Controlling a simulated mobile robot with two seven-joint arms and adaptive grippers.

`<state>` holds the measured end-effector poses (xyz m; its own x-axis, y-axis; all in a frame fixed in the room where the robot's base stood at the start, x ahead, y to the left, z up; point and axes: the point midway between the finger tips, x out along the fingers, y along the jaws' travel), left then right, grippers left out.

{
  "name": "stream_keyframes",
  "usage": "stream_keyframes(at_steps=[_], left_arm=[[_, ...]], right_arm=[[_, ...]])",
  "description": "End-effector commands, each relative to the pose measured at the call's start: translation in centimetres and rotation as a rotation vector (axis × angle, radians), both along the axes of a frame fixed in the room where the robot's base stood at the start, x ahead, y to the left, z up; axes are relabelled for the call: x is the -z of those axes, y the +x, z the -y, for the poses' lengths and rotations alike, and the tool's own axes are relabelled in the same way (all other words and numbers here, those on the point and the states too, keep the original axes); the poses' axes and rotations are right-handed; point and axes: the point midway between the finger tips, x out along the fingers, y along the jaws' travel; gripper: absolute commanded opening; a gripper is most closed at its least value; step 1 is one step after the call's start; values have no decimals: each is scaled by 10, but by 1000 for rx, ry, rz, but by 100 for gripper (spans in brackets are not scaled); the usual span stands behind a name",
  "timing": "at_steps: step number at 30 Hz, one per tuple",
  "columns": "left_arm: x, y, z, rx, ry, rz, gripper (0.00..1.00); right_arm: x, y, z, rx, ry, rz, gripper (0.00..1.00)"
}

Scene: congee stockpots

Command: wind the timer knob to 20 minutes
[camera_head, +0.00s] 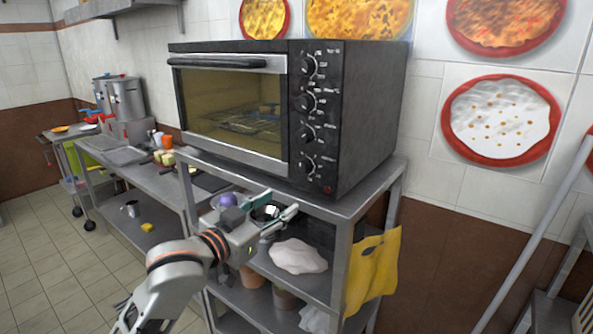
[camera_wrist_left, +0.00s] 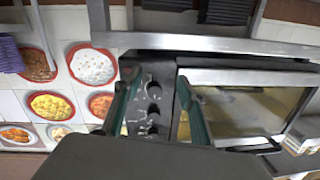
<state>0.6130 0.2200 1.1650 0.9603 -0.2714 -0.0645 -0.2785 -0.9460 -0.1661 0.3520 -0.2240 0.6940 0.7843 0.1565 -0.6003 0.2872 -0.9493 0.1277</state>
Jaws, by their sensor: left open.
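A black and steel toaster oven (camera_head: 230,105) stands on the top of a steel rack, its door closed. Its right front panel carries a column of several dark knobs; the top knob (camera_head: 310,67) and bottom knob (camera_head: 308,166) are plain to see. The labels are too small to read, so I cannot tell which is the timer or its setting. My left gripper (camera_head: 280,204) is open and empty, below and in front of the panel, apart from the knobs. In the left wrist view, which appears upside down, the knob column (camera_wrist_left: 152,105) shows between its fingers (camera_wrist_left: 157,76).
The steel rack (camera_head: 352,205) holds a white cloth-like lump (camera_head: 298,256) on the shelf below the oven. A yellow cloth (camera_head: 373,270) hangs at its right side. A counter with stockpots (camera_head: 126,98) stands at the left. The floor is open at left.

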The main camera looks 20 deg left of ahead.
Motion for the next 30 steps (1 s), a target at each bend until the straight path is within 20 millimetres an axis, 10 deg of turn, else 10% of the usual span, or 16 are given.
stream_keyframes(at_steps=[7,30], left_arm=[[-59,-3,4,19,10,70,41],[-60,70,26,19,11,70,41]], right_arm=[[-1,1,-2,-2,4,3,40],[-2,1,2,11,2,-2,40]])
